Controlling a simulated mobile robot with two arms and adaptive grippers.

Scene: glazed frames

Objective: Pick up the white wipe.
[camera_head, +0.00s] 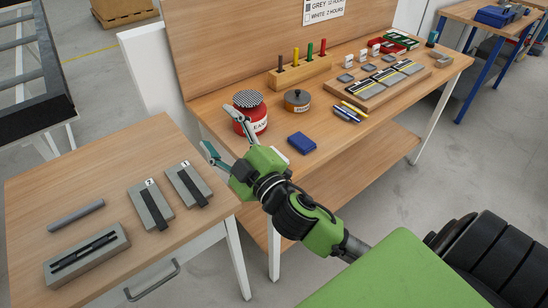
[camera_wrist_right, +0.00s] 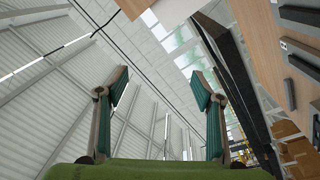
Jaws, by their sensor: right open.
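A small white thing (camera_head: 281,154), perhaps the white wipe, shows on the bench just behind my right gripper. The gripper's body hides much of it, so I cannot tell its shape. My right gripper (camera_head: 218,127) is open and empty. It is over the near left part of the bench, its fingers pointing up and left, in front of the red can. In the right wrist view, the open fingers (camera_wrist_right: 160,85) have nothing between them and face the wall and ceiling. My left gripper is not in view.
Pens (camera_head: 350,110) and trays lie farther right. The left table (camera_head: 100,165) holds grey blocks.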

